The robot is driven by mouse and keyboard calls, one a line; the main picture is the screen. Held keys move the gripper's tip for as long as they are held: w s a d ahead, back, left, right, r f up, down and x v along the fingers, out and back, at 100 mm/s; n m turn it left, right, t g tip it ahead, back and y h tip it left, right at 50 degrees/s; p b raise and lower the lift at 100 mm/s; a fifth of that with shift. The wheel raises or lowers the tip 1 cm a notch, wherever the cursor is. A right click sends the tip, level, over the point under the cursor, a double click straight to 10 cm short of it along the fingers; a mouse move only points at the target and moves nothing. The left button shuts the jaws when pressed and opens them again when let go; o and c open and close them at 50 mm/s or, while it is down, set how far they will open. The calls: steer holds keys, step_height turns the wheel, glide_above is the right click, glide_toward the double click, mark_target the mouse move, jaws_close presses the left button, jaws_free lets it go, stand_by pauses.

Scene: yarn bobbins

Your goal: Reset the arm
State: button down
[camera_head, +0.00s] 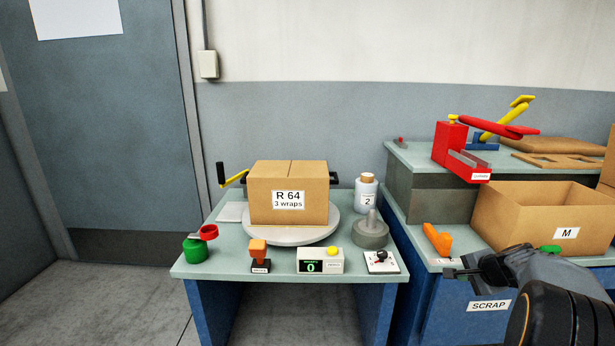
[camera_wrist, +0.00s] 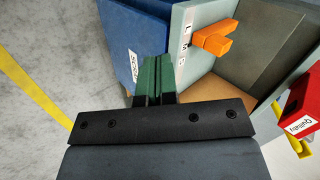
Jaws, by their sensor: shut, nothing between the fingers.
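My gripper (camera_head: 452,273) is at the lower right of the head view, in front of the right-hand workbench and above the blue bin labelled SCRAP (camera_head: 460,318). In the wrist view my gripper (camera_wrist: 153,62) shows its green fingers pressed together, with nothing between them. My dark arm reaches in from the lower right corner of the head view. The SCRAP bin also shows in the wrist view (camera_wrist: 107,40), to the left of the fingers.
A closed carton labelled R 64 (camera_head: 288,205) stands on a round turntable (camera_head: 290,236) on the left bench. An open carton labelled M (camera_head: 510,230) is behind my arm. Floor at left is clear.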

steer(key=s+a+r+n+g+p, duration=0.1)
steer(key=s+a+r+n+p, duration=0.15)
steer(key=a+r+p, duration=0.3)
steer(key=s+a+r+n+g+y+p, duration=0.1)
steer(key=s+a+r+n+p, duration=0.2)
steer(key=a+r, duration=0.4)
steer(key=s+a+r+n+g+p, duration=0.1)
steer(key=s+a+r+n+p, duration=0.15)
steer(key=a+r+p, duration=0.35)
steer(key=s+a+r+n+g+h+p, duration=0.1)
steer(key=s+a+r+n+g+p, duration=0.1)
steer(key=s+a+r+n+p, duration=0.6)
steer(key=s+r+p, duration=0.1)
steer(key=s+p, duration=0.2)
steer(key=s, duration=0.1)
steer(key=shift+a+h, duration=0.25)
steer(key=shift+h, duration=0.05)
